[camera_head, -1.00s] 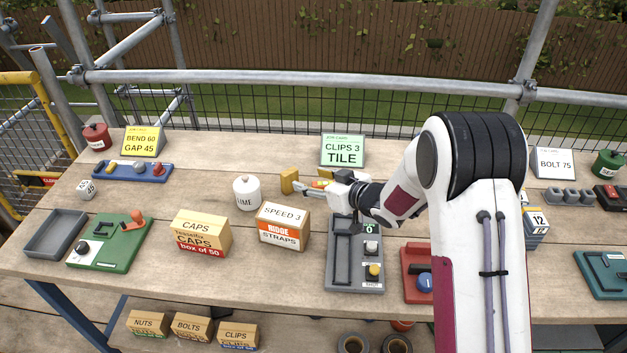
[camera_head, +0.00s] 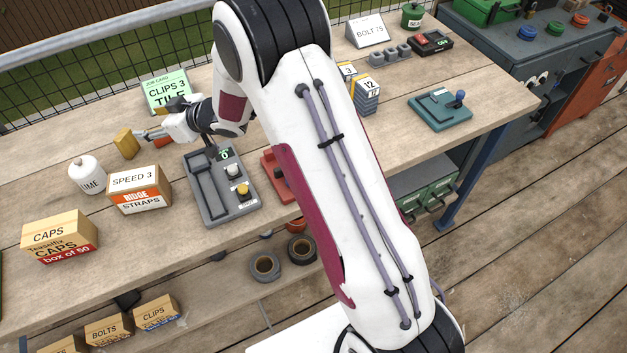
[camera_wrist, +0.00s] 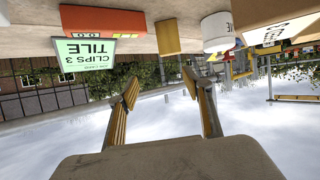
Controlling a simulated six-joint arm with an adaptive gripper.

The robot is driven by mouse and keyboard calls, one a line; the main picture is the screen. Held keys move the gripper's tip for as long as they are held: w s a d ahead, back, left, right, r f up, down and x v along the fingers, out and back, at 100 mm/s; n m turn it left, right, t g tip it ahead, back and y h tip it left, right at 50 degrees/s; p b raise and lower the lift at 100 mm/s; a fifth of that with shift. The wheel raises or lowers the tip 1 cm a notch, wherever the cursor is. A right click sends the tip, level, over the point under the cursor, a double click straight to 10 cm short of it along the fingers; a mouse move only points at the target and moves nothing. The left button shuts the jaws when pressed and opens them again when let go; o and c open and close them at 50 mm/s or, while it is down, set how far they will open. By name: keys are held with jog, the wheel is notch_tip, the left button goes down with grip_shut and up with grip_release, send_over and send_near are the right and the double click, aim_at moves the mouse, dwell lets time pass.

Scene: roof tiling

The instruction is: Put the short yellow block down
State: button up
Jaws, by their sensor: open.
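The short yellow block (camera_head: 125,143) stands upright on the wooden bench, left of my gripper. It also shows in the wrist view (camera_wrist: 168,37), where the picture is upside down. My gripper (camera_head: 145,136) is open and empty, its fingers pointing left toward the block. The block is apart from the fingers.
The green job card (camera_head: 167,92) stands behind. A grey tray with buttons (camera_head: 211,197) lies below my wrist. The caps box (camera_head: 60,238) is further left.

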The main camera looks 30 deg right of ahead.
jog(key=s+d+r+m+h, duration=0.35)
jog(key=s+d+r, duration=0.25)
jog(key=d+r, duration=0.25)
jog(key=s+d+r+m+h, duration=0.2)
jog(key=s+d+r+h, duration=0.3)
jog(key=s+d+r, duration=0.4)
jog(key=s+d+f+m+g, duration=0.1)
jog(key=s+d+g, duration=0.1)
jog(key=s, duration=1.2)
jog(key=s+d+m+g, duration=0.2)
jog(key=s, duration=1.3)
jog(key=shift+s+f+g, duration=0.3)
jog(key=shift+f, duration=0.1)
dwell(3.0)
